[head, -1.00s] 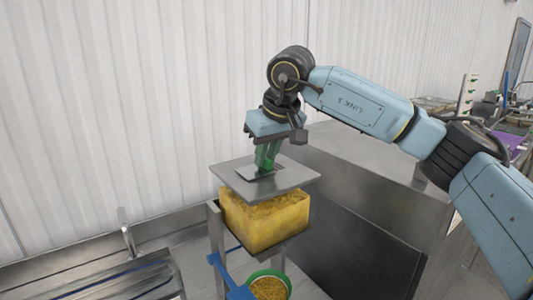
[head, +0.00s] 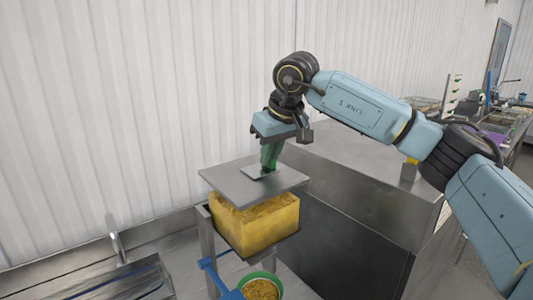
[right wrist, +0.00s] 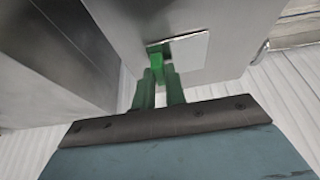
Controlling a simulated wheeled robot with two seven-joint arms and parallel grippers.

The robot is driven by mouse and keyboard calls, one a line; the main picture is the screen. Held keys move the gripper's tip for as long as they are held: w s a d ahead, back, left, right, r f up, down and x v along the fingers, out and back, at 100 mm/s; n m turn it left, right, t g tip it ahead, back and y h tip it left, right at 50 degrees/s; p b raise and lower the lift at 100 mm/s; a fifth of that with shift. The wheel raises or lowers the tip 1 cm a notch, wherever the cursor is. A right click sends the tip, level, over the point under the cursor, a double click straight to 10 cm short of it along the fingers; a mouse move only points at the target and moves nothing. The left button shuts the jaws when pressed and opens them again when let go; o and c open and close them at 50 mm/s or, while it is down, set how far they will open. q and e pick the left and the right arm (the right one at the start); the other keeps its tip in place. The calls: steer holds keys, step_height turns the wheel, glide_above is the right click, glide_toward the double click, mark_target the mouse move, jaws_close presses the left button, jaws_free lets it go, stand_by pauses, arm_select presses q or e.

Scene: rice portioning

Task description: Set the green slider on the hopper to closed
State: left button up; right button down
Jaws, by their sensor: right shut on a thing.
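The hopper has a flat grey top plate (head: 225,182) over a yellow, grain-filled box (head: 255,228). My right gripper (head: 266,168) reaches down from above to the slot in the plate, with its green fingers shut. In the right wrist view, the green slider's tab (right wrist: 168,70) stands at the slot between the fingertips of my right gripper (right wrist: 164,82). A pale flat piece (right wrist: 190,50) lies beside the tab, with a narrow dark gap at the slot. The fingers partly hide the tab. My left gripper is out of view.
A green-rimmed bowl (head: 262,286) of yellow grain sits below the hopper, beside a blue part (head: 208,263). A metal sink (head: 115,280) is at lower left. A large steel cabinet (head: 350,220) stands right of the hopper, close to it.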

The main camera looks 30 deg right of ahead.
steer(key=c, duration=1.4)
jaws_free()
steer(key=shift+d, duration=0.35)
steer(key=shift+c, duration=0.2)
steer(key=shift+a+r, duration=0.15)
steer(key=v, duration=1.3)
steer(key=shift+b, duration=0.4)
